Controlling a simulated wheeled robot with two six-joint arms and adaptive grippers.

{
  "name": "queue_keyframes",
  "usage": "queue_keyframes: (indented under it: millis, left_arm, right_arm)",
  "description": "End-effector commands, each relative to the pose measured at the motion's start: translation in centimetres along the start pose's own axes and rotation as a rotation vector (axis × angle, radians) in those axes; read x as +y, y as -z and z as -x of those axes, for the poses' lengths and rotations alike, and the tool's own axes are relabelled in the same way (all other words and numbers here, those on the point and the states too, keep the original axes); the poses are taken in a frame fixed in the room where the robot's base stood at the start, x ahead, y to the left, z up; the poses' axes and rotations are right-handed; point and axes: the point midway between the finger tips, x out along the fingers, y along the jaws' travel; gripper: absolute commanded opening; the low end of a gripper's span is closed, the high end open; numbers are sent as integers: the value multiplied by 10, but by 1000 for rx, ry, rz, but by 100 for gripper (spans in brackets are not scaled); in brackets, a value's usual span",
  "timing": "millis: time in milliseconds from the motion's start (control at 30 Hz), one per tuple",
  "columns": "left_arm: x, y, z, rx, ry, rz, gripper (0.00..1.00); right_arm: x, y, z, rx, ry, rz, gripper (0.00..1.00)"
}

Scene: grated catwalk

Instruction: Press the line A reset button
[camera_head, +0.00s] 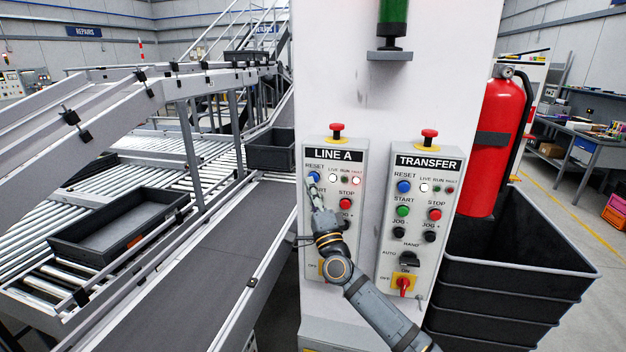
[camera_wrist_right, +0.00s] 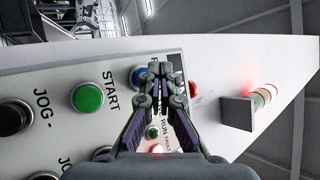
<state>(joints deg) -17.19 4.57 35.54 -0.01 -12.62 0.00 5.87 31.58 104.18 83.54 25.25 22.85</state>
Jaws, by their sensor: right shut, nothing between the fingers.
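The LINE A panel (camera_head: 335,153) is on the white column, with its blue RESET button (camera_head: 313,177) at upper left. The white LIVE lamp and the red FAULT lamp (camera_head: 356,181) look lit. My right gripper (camera_head: 312,186) is shut and empty, its tips at the RESET button's lower edge in the head view. In the wrist view the shut fingertips (camera_wrist_right: 160,70) partly cover the blue button (camera_wrist_right: 137,76). I cannot tell whether they touch it. My right forearm hides the lower LINE A controls. My left gripper is not in view.
The similar TRANSFER panel (camera_head: 428,163) is just right. Red mushroom buttons top LINE A (camera_head: 336,129) and TRANSFER (camera_head: 429,135). A fire extinguisher (camera_head: 492,150) and stacked black crates (camera_head: 515,262) stand right. A conveyor belt (camera_head: 190,270) runs along the left.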

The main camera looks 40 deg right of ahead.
Motion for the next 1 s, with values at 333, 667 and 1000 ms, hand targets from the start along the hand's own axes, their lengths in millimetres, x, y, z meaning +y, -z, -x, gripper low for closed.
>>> queue_keyframes:
  millis: [333, 667, 1000]
  left_arm:
    - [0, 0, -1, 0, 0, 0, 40]
    - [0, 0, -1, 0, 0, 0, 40]
    - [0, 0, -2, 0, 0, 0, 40]
  right_arm:
    - [4, 4, -5, 0, 0, 1, 0]
    - [4, 4, -6, 0, 0, 1, 0]
    - [6, 6, -8, 0, 1, 0, 0]
